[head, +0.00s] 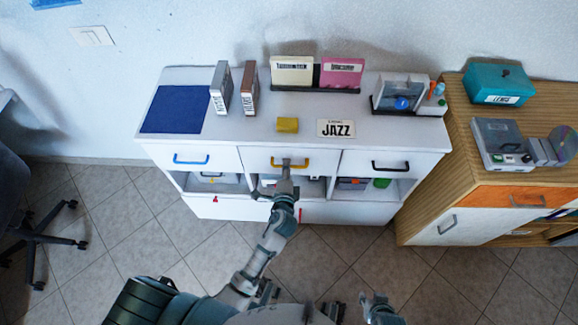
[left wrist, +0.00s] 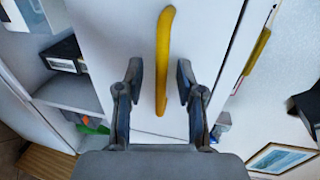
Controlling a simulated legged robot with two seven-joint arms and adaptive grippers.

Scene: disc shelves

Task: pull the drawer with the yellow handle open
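The yellow handle (head: 303,166) is on the middle white drawer (head: 262,158) of the white cabinet, and the drawer front looks flush with its neighbours. My left gripper (head: 285,168) is in front of that handle and hides part of it. In the left wrist view the handle (left wrist: 163,50) runs between the two fingers of my left gripper (left wrist: 160,84), with a gap on each side. The fingers are open, one on each side of the handle. My right gripper (head: 376,302) is low in the head view, away from the cabinet; its finger opening is unclear.
A blue-handled drawer (head: 191,160) and a black-handled drawer (head: 390,167) flank the middle one. Open cubbies with items lie below. A wooden cabinet (head: 455,170) is at right. Tiled floor is clear in front.

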